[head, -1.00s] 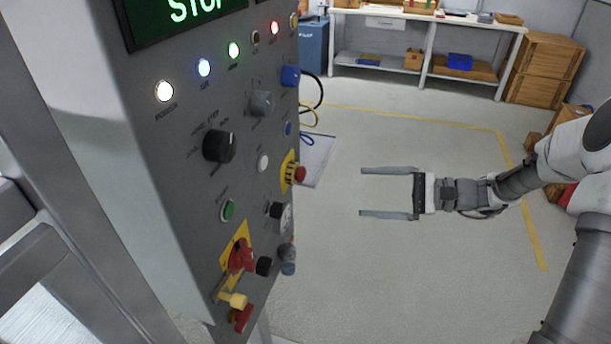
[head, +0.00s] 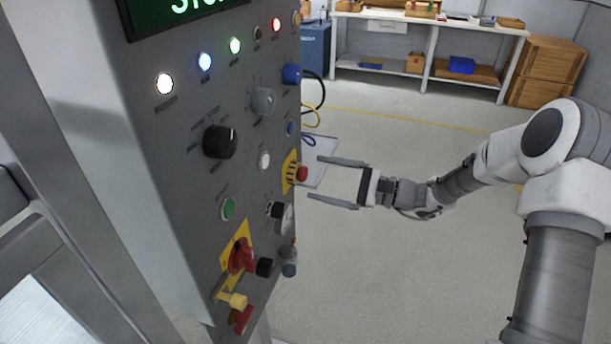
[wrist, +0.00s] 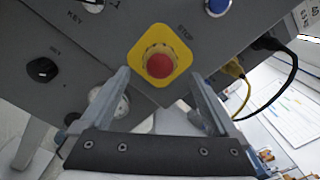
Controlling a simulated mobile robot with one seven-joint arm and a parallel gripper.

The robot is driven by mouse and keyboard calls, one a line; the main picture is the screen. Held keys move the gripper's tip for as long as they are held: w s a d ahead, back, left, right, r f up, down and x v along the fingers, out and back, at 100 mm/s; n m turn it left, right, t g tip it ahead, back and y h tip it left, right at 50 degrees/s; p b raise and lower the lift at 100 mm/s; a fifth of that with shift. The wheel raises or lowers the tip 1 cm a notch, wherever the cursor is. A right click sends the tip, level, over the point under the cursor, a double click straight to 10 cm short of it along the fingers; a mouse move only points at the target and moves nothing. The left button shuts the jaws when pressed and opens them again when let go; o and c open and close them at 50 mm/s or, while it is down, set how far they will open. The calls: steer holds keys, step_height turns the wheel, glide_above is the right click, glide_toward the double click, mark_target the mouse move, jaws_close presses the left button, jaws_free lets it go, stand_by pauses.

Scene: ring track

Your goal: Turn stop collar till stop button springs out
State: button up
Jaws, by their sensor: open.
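The red stop button (head: 302,173) stands out from a yellow plate (head: 289,171) on the right part of the grey panel. In the wrist view the red button (wrist: 160,66) sits in the middle, with a collar (wrist: 146,55) around it and the word STOP on the panel beside it. My gripper (head: 313,178) is open and empty in front of the button, with its two fingers pointing at the panel. In the wrist view the finger tips (wrist: 157,76) lie to either side below the button, apart from it. Whether the button is pressed in, I cannot tell.
Near the stop button are a white button (head: 264,160), a blue button (head: 290,128) and a key switch (head: 276,209). A red rotary switch (head: 241,257) is lower left. Cables (wrist: 291,70) hang to the right in the wrist view. The floor right of the panel is clear.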

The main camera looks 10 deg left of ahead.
mark_target(307, 175)
steer(key=shift+w+a, duration=0.15)
steer(key=shift+a, duration=1)
steer(key=shift+w+a, duration=0.15)
steer(key=shift+a, duration=0.95)
steer(key=shift+c, duration=0.2)
